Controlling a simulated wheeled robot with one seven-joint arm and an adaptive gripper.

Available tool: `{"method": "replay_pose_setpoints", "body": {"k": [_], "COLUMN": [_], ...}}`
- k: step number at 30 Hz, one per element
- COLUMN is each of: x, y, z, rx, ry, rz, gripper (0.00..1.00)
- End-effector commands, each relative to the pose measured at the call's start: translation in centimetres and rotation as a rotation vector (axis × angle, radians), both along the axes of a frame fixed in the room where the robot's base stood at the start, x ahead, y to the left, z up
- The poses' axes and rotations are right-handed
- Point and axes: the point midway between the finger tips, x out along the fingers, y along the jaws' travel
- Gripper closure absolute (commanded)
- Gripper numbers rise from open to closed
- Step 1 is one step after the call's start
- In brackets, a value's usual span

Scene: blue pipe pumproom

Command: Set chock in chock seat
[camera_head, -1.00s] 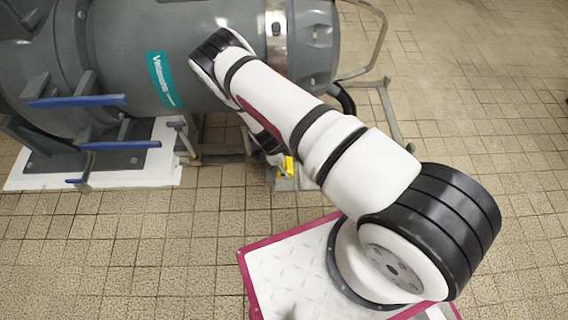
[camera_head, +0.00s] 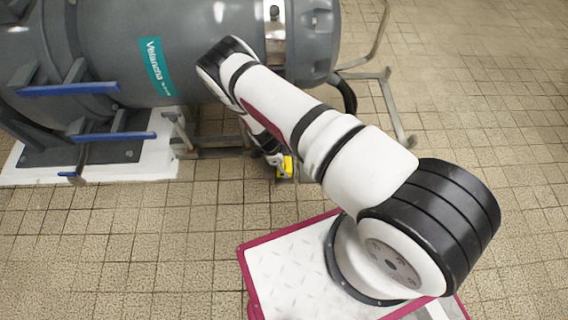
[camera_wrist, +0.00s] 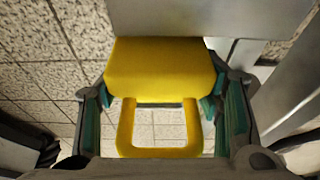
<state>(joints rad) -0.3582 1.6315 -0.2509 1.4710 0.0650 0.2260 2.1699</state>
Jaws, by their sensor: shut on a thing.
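The yellow chock (camera_wrist: 160,70) fills the middle of the wrist view, with its loop handle (camera_wrist: 125,130) towards me. My gripper (camera_wrist: 165,105) is shut on the chock, its green-padded fingers on either side. In the head view the chock (camera_head: 285,167) is a small yellow patch near the floor, below the grey tank and partly hidden by my arm. A grey metal plate (camera_wrist: 205,18) lies directly beyond the chock's far edge in the wrist view; I cannot tell whether they touch. I cannot make out the chock seat for certain.
A large grey tank (camera_head: 110,60) with a teal label stands on a metal frame. Blue-edged brackets (camera_head: 115,137) stick out at left above a white base slab (camera_head: 165,165). A bent metal rail (camera_head: 385,90) stands at right. Tiled floor (camera_head: 180,240) is clear in front.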

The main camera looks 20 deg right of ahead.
Motion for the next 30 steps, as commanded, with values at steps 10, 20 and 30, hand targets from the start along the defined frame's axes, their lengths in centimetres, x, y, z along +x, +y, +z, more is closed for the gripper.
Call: {"method": "replay_pose_setpoints", "body": {"k": [10, 20, 30], "x": [0.1, 0.1, 0.1], "y": [0.0, 0.0, 0.0], "z": [-2.1, -3.0, -3.0], "rx": [0.000, 0.000, 0.000], "ry": [-0.001, -0.001, -0.001], "rz": [0.000, -0.001, -0.001], "gripper": [0.89, 0.89, 0.89]}}
